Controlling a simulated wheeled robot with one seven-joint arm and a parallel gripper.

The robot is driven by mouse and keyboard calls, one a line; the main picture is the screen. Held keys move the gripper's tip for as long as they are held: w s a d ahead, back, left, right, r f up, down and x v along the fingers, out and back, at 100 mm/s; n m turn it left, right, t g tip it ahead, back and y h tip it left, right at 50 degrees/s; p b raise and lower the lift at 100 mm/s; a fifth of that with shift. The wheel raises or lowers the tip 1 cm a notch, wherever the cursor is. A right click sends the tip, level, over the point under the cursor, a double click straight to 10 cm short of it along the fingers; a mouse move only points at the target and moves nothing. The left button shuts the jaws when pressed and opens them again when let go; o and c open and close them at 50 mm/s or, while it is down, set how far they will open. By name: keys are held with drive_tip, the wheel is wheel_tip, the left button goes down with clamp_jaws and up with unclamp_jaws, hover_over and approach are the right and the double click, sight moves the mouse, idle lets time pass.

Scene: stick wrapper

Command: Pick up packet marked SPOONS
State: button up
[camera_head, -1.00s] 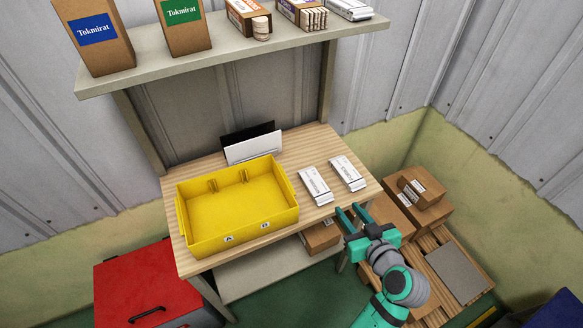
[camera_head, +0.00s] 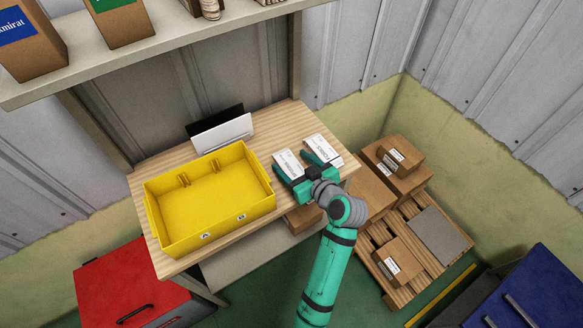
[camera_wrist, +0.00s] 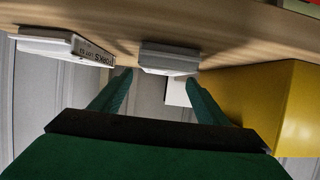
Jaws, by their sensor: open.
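Two white packets lie side by side on the wooden table, right of the yellow bin. The left packet (camera_head: 287,160) is partly covered by my gripper (camera_head: 293,164), and its print is not readable. In the wrist view it is the middle packet (camera_wrist: 168,59), ahead of my fingertips (camera_wrist: 158,77) and roughly between them. The right packet (camera_head: 322,149) shows at the left of the wrist view (camera_wrist: 62,46), its edge print looking like FORKS. My gripper is open and empty. Whether its fingers touch the left packet I cannot tell.
The yellow bin (camera_head: 148,206) stands on the table (camera_head: 160,164) left of my gripper. A white panel (camera_head: 222,134) stands behind it. A shelf (camera_head: 160,47) overhangs the back. Cardboard boxes (camera_head: 402,166) sit on a pallet at the right. A red cabinet (camera_head: 115,285) is at lower left.

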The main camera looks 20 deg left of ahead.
sight(282, 153)
drive_tip(key=x, duration=0.3)
drive_tip(key=shift+a+r, duration=0.1)
drive_tip(key=shift+a, duration=0.25)
drive_tip(key=shift+w+a+f, duration=0.25)
drive_tip(key=shift+w+a, duration=0.1)
drive_tip(key=shift+w, duration=0.1)
drive_tip(key=shift+c, duration=0.6)
drive_tip(key=c, duration=1)
drive_tip(key=shift+r, duration=0.1)
